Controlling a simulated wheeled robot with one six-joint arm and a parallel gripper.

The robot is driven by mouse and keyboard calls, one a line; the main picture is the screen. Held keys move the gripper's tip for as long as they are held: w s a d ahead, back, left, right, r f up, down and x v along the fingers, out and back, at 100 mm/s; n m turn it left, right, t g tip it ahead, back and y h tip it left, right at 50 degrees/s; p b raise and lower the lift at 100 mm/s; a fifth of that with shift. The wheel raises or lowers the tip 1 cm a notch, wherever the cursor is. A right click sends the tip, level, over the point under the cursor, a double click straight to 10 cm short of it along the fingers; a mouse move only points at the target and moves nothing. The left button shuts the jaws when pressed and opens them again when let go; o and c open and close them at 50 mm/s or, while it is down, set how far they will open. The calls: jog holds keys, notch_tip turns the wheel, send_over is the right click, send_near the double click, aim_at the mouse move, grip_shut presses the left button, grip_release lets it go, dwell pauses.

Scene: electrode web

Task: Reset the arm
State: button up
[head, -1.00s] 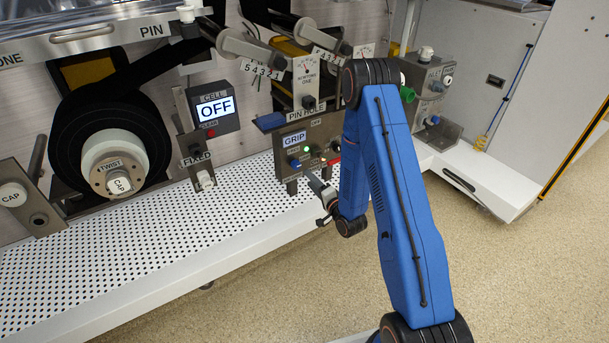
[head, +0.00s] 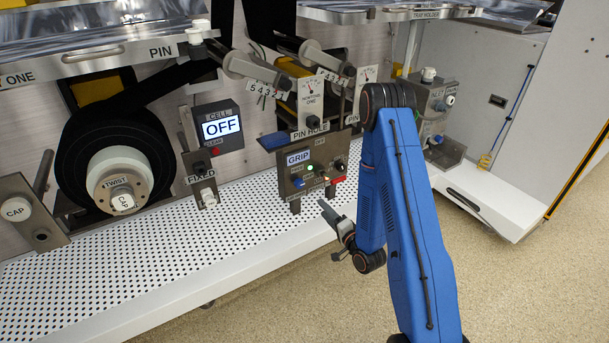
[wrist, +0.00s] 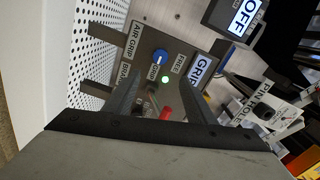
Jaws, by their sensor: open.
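My blue arm (head: 408,220) stands at the right of the head view, bent at its top joint. My gripper (head: 331,230) is open and empty, in front of the GRIP panel and apart from it. In the wrist view the two dark fingers of my gripper (wrist: 158,85) are spread, with the panel beyond. The GRIP panel (head: 325,182) has a blue knob (wrist: 158,57), a lit green lamp (wrist: 165,79) and a red part (wrist: 165,112) that shows between the fingers.
A perforated white shelf (head: 180,262) runs below the machine. A CELL display (head: 221,127) reads OFF. A black roll with a TWIST hub (head: 120,182) is at the left. A white cabinet (head: 500,90) is at the right. The speckled floor (head: 520,280) is clear.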

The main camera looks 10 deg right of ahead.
notch_tip(320, 180, up, 16)
jog(key=d+n+g+h, duration=0.3)
jog(key=n+g+h, duration=0.1)
jog(key=n+g, duration=0.15)
jog(key=s+d+r+n+g+h, duration=0.1)
jog(key=s+r+n+g+h, duration=0.15)
jog(key=s+r, duration=0.85)
jog(key=s+a+r+n+g, duration=0.1)
jog(key=s+r+g, duration=0.1)
jog(key=s, duration=1.2)
jog(key=s+a+r+n+g, duration=0.1)
jog(key=s+r, duration=0.3)
jog(key=s, duration=1)
jog(key=shift+s+a+r+n+g+y, duration=0.2)
jog(key=shift+s+n+g+y, duration=0.25)
jog(key=shift+n+g, duration=0.3)
